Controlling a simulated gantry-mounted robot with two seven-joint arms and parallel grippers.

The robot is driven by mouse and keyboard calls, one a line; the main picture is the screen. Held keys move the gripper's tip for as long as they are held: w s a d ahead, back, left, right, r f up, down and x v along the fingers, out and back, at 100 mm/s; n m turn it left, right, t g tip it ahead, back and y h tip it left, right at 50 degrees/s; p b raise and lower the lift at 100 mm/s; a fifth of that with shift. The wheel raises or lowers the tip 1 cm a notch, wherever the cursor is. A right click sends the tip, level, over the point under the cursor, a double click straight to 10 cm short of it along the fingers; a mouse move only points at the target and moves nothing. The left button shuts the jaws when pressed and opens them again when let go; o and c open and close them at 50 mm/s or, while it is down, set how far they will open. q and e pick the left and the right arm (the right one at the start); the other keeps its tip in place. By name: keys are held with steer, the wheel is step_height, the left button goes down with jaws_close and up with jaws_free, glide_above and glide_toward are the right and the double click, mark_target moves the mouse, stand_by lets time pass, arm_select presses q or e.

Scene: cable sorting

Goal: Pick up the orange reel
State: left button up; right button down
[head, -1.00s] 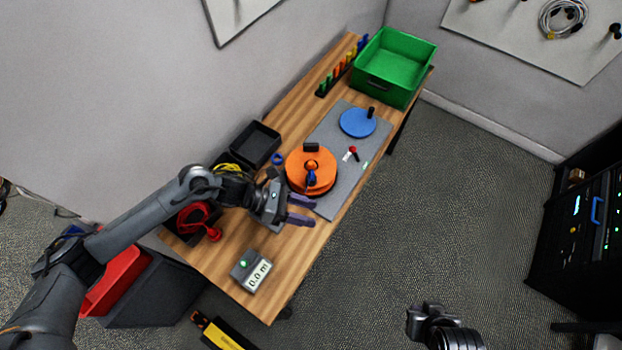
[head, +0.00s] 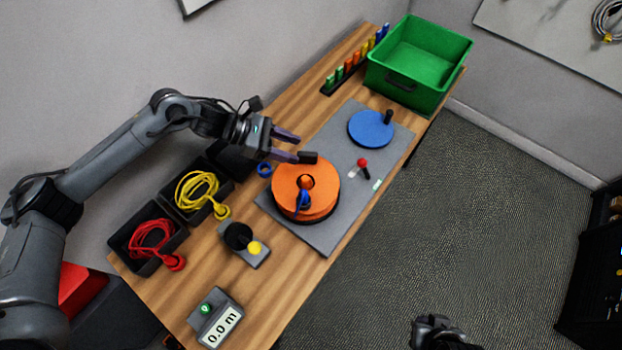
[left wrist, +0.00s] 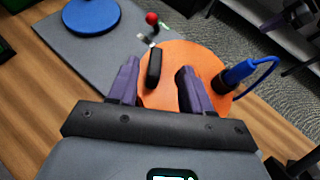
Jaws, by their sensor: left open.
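The orange reel (head: 318,190) lies flat on the grey mat (head: 340,222), with a black handle (head: 308,158) at its rim and a blue connector (head: 302,201) on its top. My left gripper (head: 292,147) is open at the reel's far-left edge, close to the handle. In the left wrist view the orange reel (left wrist: 165,92) is below and ahead of the two purple fingers (left wrist: 158,85). The black handle (left wrist: 153,68) shows between the fingers, nearer the left one; contact cannot be told. My right gripper (head: 435,330) shows only in part at the bottom edge.
A blue disc (head: 368,129) and a red-knobbed piece (head: 362,163) share the mat. A green bin (head: 400,88) stands at the far end. Black trays with yellow cable (head: 197,190) and red cable (head: 150,238) sit left, near a meter (head: 216,320).

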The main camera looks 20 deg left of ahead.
mark_target(305, 153)
arm_select(q)
steer(key=shift+w+d+f, duration=0.2)
steer(key=shift+w+f, duration=0.2)
steer(key=shift+f, duration=0.15)
steer(key=shift+b+x, duration=0.35)
steer(key=shift+x, duration=1.95)
steer(key=shift+s, duration=0.1)
jaws_close()
